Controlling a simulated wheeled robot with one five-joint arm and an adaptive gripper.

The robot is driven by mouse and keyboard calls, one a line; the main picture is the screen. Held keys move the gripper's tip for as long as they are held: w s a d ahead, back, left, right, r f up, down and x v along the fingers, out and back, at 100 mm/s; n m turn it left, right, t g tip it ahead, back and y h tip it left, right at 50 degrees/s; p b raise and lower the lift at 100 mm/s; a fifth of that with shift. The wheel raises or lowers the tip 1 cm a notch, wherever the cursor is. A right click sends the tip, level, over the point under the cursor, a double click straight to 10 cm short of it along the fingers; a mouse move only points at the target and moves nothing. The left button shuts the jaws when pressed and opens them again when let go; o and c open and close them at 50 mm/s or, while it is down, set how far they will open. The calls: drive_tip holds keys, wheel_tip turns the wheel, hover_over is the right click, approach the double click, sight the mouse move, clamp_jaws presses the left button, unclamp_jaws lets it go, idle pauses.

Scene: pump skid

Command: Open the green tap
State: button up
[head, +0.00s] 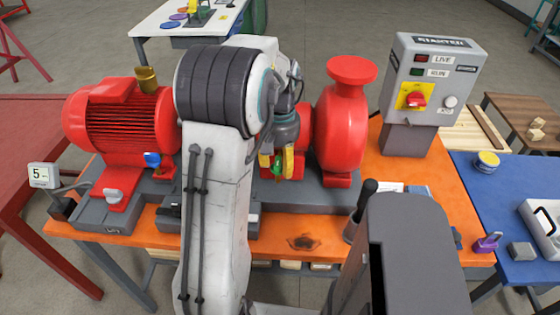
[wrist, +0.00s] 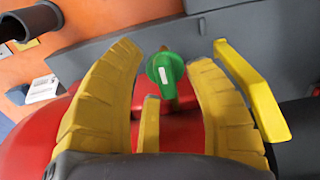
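The green tap (wrist: 165,67) shows in the wrist view as a round green knob with a white mark, on the red pump body. In the head view only a small part of the green tap (head: 279,170) shows, between the yellow fingers; my arm hides much around it. My gripper (wrist: 168,62) is open, with its yellow ribbed fingers on the left and right of the tap and gaps on both sides. In the head view my gripper (head: 277,164) points down at the skid, beside the red pump casing (head: 342,130).
A red finned motor (head: 122,122) stands left of my arm. A grey starter box (head: 432,75) with a red switch stands at right. An orange table (head: 300,241) carries the skid, and a dark upright handle (head: 362,205) rises near its front. A blue table (head: 500,180) stands further right.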

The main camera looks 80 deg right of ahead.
sight(280, 160)
wheel_tip(280, 160, up, 12)
idle(0.9)
idle(0.7)
